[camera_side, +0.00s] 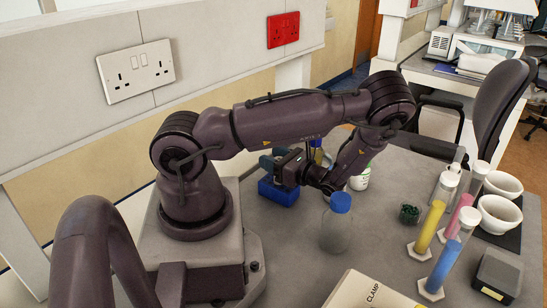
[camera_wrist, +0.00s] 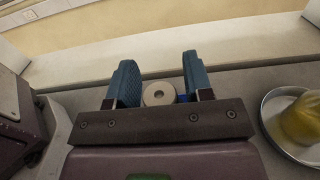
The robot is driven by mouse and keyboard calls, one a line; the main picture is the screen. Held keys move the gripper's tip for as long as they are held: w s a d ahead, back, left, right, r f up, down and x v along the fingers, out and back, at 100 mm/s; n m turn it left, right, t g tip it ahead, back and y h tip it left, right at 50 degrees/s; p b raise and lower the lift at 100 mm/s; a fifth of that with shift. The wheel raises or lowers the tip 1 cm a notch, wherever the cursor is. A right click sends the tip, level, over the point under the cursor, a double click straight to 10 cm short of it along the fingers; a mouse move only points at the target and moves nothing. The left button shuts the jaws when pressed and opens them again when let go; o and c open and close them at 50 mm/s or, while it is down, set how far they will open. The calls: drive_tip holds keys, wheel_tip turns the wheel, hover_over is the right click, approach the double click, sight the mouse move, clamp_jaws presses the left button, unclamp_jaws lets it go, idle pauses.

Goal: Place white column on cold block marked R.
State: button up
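My gripper (camera_side: 277,163) is low over a blue block (camera_side: 278,193) near the wall side of the bench; its two blue fingers fill the middle of the wrist view (camera_wrist: 160,80). The round, pale top of the white column (camera_wrist: 159,94) with a dark centre hole sits between the fingers. It is close to the left finger, and a thin gap shows at the right finger, with bright blue behind. The gripper looks open around the column. In the side view the column is hidden. No letter R is legible on the block.
A clear bottle with a blue cap (camera_side: 337,222) stands just right of the block. A metal dish with a yellow thing (camera_wrist: 300,121) lies right in the wrist view.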

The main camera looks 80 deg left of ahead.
drive_tip(key=shift+o, duration=0.3)
drive_tip(key=shift+r, duration=0.15)
drive_tip(key=shift+w+d, duration=0.25)
drive_tip(key=shift+w, duration=0.05)
drive_tip(key=v, duration=0.2)
drive_tip(key=shift+w+d+r, duration=0.2)
drive_tip(key=shift+r, duration=0.1)
wheel_tip(320, 180, up, 6)
drive_tip(key=shift+s+r, duration=0.1)
drive_tip(key=shift+r, duration=0.05)
drive_tip(key=d+r+n+t+h, duration=0.9)
drive_tip(key=d+r+t+h, duration=0.3)
drive_tip(key=d+r+t, duration=0.6)
drive_tip(key=d+r, duration=0.1)
drive_tip(key=d, duration=0.3)
drive_tip(key=shift+w+h, duration=0.35)
drive_tip(key=shift+h, duration=0.05)
